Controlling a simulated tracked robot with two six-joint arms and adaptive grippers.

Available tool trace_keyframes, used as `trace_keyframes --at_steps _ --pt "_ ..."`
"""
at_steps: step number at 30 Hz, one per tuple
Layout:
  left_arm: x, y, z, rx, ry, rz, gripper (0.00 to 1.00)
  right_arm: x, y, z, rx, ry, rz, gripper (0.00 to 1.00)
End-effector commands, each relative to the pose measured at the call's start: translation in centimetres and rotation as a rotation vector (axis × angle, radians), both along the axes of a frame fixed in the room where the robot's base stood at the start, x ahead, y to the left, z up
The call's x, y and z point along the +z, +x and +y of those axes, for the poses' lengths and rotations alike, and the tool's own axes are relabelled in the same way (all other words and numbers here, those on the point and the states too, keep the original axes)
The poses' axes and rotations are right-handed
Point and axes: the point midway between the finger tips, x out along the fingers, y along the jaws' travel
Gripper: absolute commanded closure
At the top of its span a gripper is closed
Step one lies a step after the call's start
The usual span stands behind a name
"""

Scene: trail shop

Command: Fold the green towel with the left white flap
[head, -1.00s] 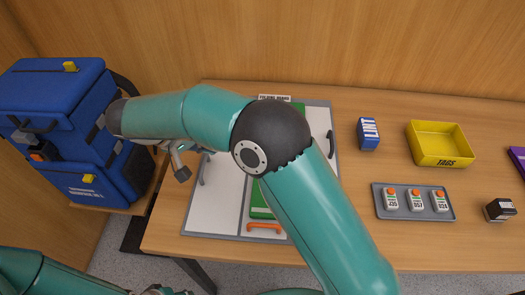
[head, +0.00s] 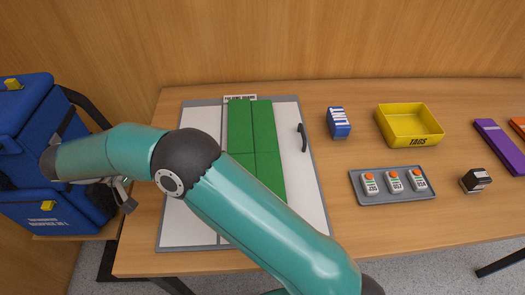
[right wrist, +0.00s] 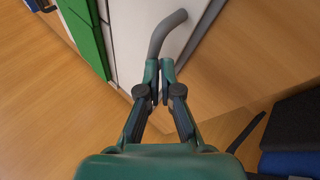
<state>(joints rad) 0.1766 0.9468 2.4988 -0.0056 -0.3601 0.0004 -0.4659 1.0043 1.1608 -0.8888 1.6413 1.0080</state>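The green towel (head: 255,140) lies in the middle of the folding board, with creases or edges running along and across it; my right arm hides its lower left. It also shows in the right wrist view (right wrist: 85,35). The left white flap (head: 193,232) lies flat beside it, partly behind my arm. Its grey handle (right wrist: 167,30) shows in the right wrist view, just beyond my right gripper (right wrist: 159,68). The fingertips are close together with a narrow gap and hold nothing that I can see. In the head view this gripper (head: 124,197) is left of the board. My left gripper is out of view.
The right white flap (head: 299,175) lies flat with a dark handle (head: 303,138). A blue box (head: 339,123), a yellow tray (head: 408,144) and a grey tray (head: 405,195) with several tags stand to the right. A blue backpack (head: 40,120) stands at the left.

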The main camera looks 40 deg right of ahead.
Motion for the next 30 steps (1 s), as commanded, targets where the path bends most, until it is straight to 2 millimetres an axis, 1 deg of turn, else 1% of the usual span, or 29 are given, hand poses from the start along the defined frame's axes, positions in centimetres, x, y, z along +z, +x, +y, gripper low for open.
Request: trace_keyframes --at_steps 1,3,13,17,23,30 --pt "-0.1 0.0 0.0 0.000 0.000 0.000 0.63 -0.4 -0.1 0.0 -0.001 0.001 0.006 1.00" --pt "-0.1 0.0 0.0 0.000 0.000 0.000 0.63 -0.4 -0.1 0.0 -0.001 0.002 0.007 1.00" --pt "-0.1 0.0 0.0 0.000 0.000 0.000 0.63 -0.6 -0.2 0.0 -0.001 0.002 0.011 1.00" --pt "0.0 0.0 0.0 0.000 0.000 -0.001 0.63 -0.4 -0.1 0.2 -0.001 0.002 0.011 1.00" --pt "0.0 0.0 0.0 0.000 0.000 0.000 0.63 1.4 0.0 1.7 0.001 0.003 0.004 1.00" --pt "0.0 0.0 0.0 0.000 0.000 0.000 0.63 4.2 0.1 4.1 0.002 0.002 0.000 1.00"
